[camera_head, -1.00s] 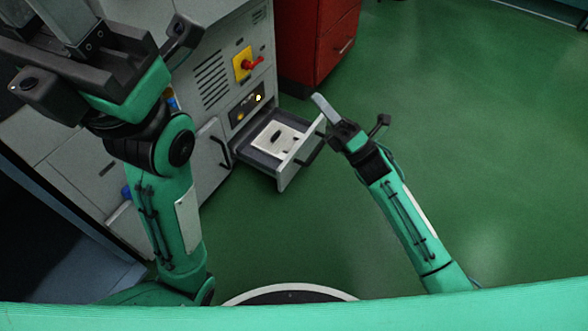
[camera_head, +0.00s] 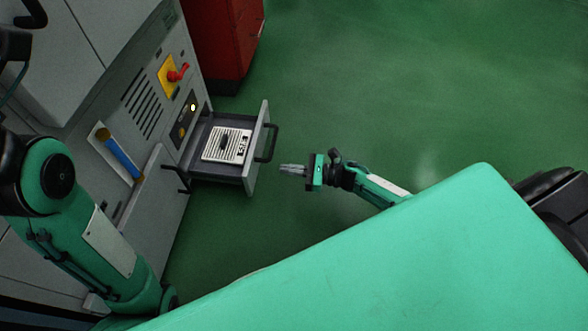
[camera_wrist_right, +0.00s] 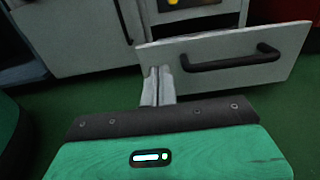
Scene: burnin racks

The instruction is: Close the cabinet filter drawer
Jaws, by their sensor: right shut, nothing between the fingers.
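The cabinet filter drawer (camera_head: 222,152) stands pulled out of the grey cabinet near the floor, with a white slotted filter (camera_head: 227,145) lying in it. Its front panel (camera_head: 256,150) carries a black handle (camera_head: 267,143). My right gripper (camera_head: 284,169) is shut and empty, pointing at the front panel from the right, a little apart from it in the head view. In the right wrist view the shut fingers (camera_wrist_right: 157,86) show before the left part of the drawer front (camera_wrist_right: 222,66), left of the handle (camera_wrist_right: 230,60); contact cannot be told. My left gripper is out of view; its arm shows at left.
The grey cabinet (camera_head: 95,80) has a red switch on a yellow plate (camera_head: 172,75) above the drawer. A red cabinet (camera_head: 225,40) stands behind. Green floor (camera_head: 400,80) is clear to the right.

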